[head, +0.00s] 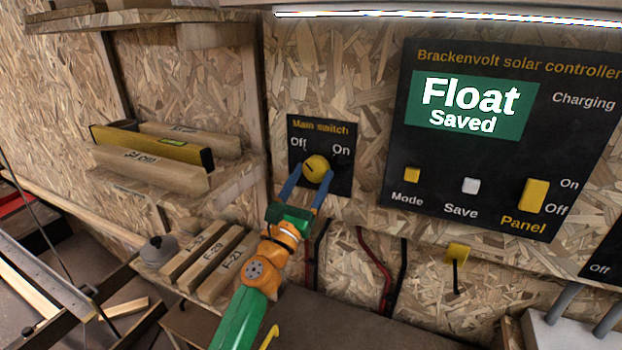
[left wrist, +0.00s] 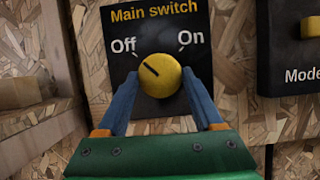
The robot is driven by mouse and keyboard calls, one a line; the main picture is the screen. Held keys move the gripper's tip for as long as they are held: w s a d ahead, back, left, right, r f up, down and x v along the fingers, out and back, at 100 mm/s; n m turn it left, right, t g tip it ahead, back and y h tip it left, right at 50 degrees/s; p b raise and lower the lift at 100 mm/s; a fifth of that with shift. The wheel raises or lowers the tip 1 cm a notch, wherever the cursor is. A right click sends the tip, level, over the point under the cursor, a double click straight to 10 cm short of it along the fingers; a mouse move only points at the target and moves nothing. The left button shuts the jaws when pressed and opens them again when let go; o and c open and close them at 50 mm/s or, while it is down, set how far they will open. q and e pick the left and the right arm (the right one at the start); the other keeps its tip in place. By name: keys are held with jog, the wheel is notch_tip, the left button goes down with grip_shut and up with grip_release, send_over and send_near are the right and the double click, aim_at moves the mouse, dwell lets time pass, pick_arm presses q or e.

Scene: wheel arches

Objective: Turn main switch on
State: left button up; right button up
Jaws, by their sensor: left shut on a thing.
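The main switch is a round yellow knob (head: 316,169) on a black plate (head: 345,185) marked Off and On, fixed to the chipboard wall. In the left wrist view the knob (left wrist: 160,75) has a dark pointer line aimed up and left, toward the Off label. My left gripper (head: 305,182) has its two blue fingers on either side of the knob, shut on it. The left wrist view shows the same fingers (left wrist: 160,95) at the knob's left and right. My right gripper is not in view.
Right of the switch is a solar controller panel (head: 400,135) with a green screen reading Float, Saved, and several buttons. A wooden shelf (head: 235,178) with blocks and a yellow level stands left. Cables hang below the switch.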

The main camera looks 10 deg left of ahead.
pick_arm(q)
jog(key=shift+m, duration=0.3)
jog(key=m+g+h, duration=0.1)
jog(key=m, duration=0.2)
jog(key=m+h, duration=0.2)
jog(key=m, duration=0.2)
jog(key=shift+a+g+h, duration=0.2)
jog(key=shift+g+h, duration=0.1)
jog(key=shift+g, duration=0.1)
jog(key=m+g+h, duration=0.1)
jog(key=m, duration=0.2)
jog(key=m+g+h, duration=0.1)
jog(key=m, duration=0.3)
jog(key=shift+w+a+r+g+b, duration=0.1)
jog(key=shift+a+r+g+b, duration=0.05)
jog(key=shift+g+b, duration=0.2)
jog(key=m, duration=0.2)
jog(key=m+g, duration=0.1)
jog(key=m, duration=0.1)
jog(key=shift+r+g+p, duration=0.2)
jog(key=shift+g+p, duration=0.05)
jog(key=shift+p, duration=0.05)
jog(key=shift+a+r+m+g+p, duration=0.1)
jog(key=shift+m+g+p, duration=0.55)
jog(key=shift+m, duration=1.25)
jog(key=o, duration=1.4)
jog(key=shift+c, duration=0.2)
